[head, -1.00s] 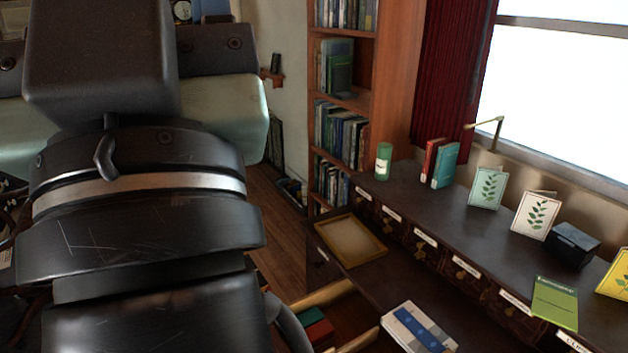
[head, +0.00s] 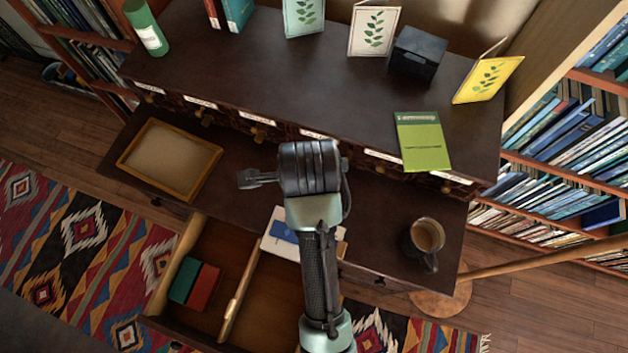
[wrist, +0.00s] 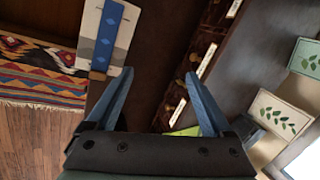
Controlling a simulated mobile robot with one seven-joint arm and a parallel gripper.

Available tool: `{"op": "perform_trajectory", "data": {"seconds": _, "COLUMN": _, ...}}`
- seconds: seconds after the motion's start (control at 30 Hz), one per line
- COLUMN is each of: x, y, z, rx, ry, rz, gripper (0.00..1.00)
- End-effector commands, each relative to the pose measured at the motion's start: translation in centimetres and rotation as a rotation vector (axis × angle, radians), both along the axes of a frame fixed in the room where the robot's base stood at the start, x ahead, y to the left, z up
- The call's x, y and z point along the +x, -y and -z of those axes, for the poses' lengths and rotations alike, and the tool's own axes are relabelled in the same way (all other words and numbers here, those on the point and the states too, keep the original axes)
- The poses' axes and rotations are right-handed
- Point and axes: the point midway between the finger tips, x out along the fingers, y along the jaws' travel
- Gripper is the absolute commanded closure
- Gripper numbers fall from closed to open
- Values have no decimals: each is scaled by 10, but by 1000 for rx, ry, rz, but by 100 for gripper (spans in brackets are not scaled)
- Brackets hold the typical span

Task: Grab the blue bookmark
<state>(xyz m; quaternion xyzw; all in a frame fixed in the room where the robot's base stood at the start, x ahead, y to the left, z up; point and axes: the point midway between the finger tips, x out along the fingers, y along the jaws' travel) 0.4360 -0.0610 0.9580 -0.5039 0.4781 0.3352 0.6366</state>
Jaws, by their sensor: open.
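The blue bookmark (wrist: 110,35) is a strip lying on a white and grey book at the upper left of the wrist view, with a brown piece at its near end. In the head view the bookmark (head: 283,232) shows partly behind my arm, on the book at the front of the lower desk surface. My gripper (wrist: 157,74) is open in the wrist view, with nothing between its two light blue fingers. The bookmark lies beyond the left finger, outside the gap. In the head view I cannot make out the fingertips.
An open drawer (head: 215,255) below holds a green and a red item. A wooden tray (head: 170,160) lies left and a mug (head: 424,240) stands right on the lower surface. The raised shelf (head: 215,75) behind carries cards, a dark box (head: 418,54) and a green booklet (head: 422,143).

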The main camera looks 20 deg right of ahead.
Motion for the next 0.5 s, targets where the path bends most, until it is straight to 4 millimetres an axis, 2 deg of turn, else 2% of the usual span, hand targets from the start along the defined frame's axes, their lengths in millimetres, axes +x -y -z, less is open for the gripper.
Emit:
{"op": "perform_trajectory", "data": {"seconds": 0.03, "x": -25, "y": -1, "z": 18, "rx": 39, "ry": -97, "rz": 83, "gripper": 15}}
{"op": "perform_trajectory", "data": {"seconds": 0.1, "x": -51, "y": -4, "z": 35, "rx": 74, "ry": -197, "rz": 181, "gripper": 15}}
{"op": "perform_trajectory", "data": {"seconds": 0.2, "x": -75, "y": -7, "z": 48, "rx": 98, "ry": -286, "rz": 271, "gripper": 15}}
{"op": "perform_trajectory", "data": {"seconds": 0.3, "x": -84, "y": -8, "z": 60, "rx": 107, "ry": -323, "rz": 309, "gripper": 15}}
{"op": "perform_trajectory", "data": {"seconds": 0.5, "x": -86, "y": -8, "z": 96, "rx": 108, "ry": -328, "rz": 315, "gripper": 15}}
